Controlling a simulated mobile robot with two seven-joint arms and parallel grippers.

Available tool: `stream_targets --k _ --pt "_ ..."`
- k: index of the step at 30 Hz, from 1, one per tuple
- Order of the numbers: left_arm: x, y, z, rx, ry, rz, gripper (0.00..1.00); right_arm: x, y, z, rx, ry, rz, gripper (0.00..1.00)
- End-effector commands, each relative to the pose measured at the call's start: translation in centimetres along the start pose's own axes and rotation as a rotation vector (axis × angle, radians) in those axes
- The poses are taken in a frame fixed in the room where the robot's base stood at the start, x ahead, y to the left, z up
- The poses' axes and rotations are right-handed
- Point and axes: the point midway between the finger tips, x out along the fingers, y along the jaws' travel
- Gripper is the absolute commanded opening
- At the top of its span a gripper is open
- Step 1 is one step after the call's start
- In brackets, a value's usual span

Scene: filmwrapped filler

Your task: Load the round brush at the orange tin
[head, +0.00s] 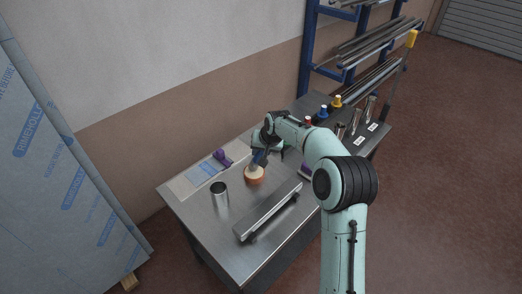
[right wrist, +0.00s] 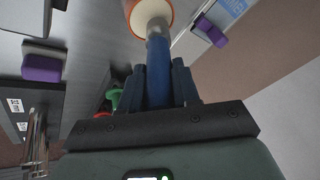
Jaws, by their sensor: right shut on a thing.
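The orange tin (head: 255,180) stands on the metal table, with a pale cream top face. It also shows at the top of the right wrist view (right wrist: 130,12). My right gripper (head: 261,152) is above the tin and shut on the round brush, whose blue handle (right wrist: 158,85) lies between the fingers (right wrist: 158,80). The brush has a grey ferrule and a pale tip that overlaps the tin's cream face. I cannot tell how deep the tip sits. The brush in the head view (head: 258,158) points down to the tin. My left gripper is not in view.
An open metal cup (head: 219,196) stands left of the tin, and a long metal profile (head: 268,211) lies in front. A purple-handled tool (head: 222,156) lies at the back left. Several colour-capped items (head: 322,112) and labelled metal holders (head: 357,122) stand at the right.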

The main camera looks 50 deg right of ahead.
Motion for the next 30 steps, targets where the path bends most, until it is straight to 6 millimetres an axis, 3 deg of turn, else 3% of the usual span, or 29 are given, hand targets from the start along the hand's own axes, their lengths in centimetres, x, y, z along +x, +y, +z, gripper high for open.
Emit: stream_targets --k 30 --pt "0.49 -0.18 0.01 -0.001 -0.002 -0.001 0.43 0.67 0.17 0.29 0.000 0.000 0.000 0.01"
